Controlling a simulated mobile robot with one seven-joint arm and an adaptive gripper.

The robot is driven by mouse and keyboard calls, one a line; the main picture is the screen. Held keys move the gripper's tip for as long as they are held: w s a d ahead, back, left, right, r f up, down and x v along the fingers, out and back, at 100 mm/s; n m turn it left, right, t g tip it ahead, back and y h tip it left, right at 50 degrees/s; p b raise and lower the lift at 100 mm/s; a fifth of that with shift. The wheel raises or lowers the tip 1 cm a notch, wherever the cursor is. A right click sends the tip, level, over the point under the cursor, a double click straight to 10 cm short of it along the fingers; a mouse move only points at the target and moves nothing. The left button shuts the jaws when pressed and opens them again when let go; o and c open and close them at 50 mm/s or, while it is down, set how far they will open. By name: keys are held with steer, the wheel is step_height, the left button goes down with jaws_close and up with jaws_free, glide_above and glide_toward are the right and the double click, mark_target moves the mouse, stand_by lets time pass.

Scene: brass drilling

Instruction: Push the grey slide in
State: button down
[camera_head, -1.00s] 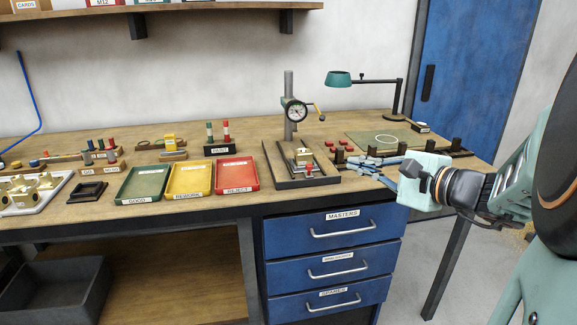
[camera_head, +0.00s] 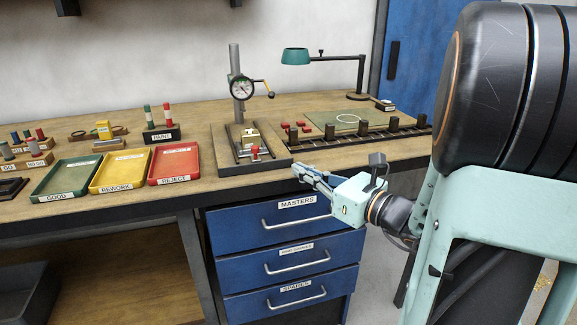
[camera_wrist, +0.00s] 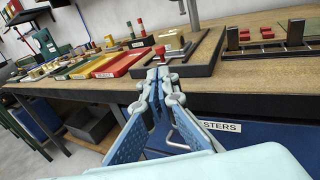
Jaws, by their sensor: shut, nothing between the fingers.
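The dial gauge stand (camera_head: 237,85) is on the bench, with a dark-framed base (camera_head: 222,150). A brass part (camera_head: 250,137) sits in the fixture on that base. A red knob (camera_head: 255,152) is at the fixture's front; the grey slide itself is too small to make out clearly. The knob also shows in the wrist view (camera_wrist: 160,50), just beyond my fingertips. My gripper (camera_head: 298,171) is shut and empty at the bench's front edge, right of and in front of the base, apart from the knob. In the wrist view my gripper (camera_wrist: 158,73) points toward the base.
Green (camera_head: 40,181), yellow (camera_head: 96,174) and red (camera_head: 160,166) trays stand left of the base. A dark rail with several blocks (camera_head: 394,125) and a green mat (camera_head: 345,118) lie to the right. A lamp (camera_head: 296,56) stands behind. Blue drawers (camera_head: 285,212) are under the bench.

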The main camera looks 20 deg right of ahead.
mark_target(258, 150)
steer(key=b+x, duration=0.2)
steer(key=x, duration=0.9)
steer(key=shift+w+a+f, duration=0.1)
steer(key=shift+w+a, duration=0.3)
steer(key=shift+w, duration=0.35)
steer(key=w, duration=1.2)
steer(key=shift+w, duration=0.1)
